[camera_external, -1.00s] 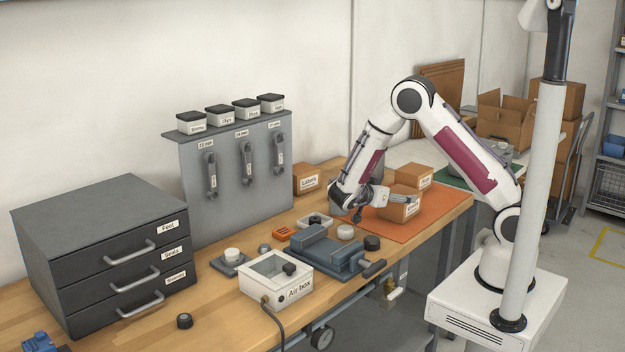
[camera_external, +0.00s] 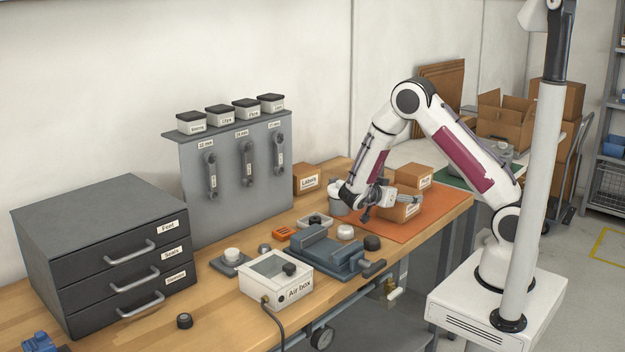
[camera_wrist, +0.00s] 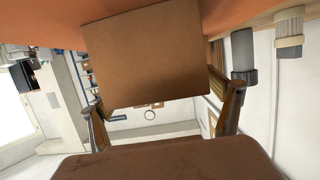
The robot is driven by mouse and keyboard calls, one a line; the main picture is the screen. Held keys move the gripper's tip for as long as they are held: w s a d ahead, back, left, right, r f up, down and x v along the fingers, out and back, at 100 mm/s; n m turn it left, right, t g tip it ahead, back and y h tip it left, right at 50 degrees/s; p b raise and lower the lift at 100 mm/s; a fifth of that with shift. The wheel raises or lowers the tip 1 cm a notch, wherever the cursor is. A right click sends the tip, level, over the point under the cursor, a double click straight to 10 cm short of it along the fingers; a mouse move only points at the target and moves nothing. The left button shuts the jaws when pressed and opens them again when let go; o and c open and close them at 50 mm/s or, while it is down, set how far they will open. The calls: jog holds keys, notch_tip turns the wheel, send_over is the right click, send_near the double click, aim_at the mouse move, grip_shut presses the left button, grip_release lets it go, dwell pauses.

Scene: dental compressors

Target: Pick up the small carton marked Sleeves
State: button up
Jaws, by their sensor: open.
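Two brown cartons stand on the orange mat (camera_external: 447,205) in the external view. The front carton (camera_external: 401,211) is partly hidden by my gripper, and its label is too small to read. The other carton (camera_external: 414,176) stands just behind it, its label also unreadable. My gripper (camera_external: 386,203) is open, low over the mat at the front carton's left side. In the wrist view, a plain brown carton face (camera_wrist: 145,55) lies ahead between my open fingers (camera_wrist: 166,97), with no visible contact. No label shows on that face.
A carton marked Labels (camera_external: 308,178) stands left of the mat by the grey tool panel (camera_external: 235,195). A vise (camera_external: 325,252) and a white air box (camera_external: 262,290) sit nearer. The mat's right part is clear.

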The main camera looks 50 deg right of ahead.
dwell(0.3)
jog(key=c, duration=1.4)
jog(key=shift+r, duration=0.15)
notch_tip(320, 180, up, 18)
dwell(0.5)
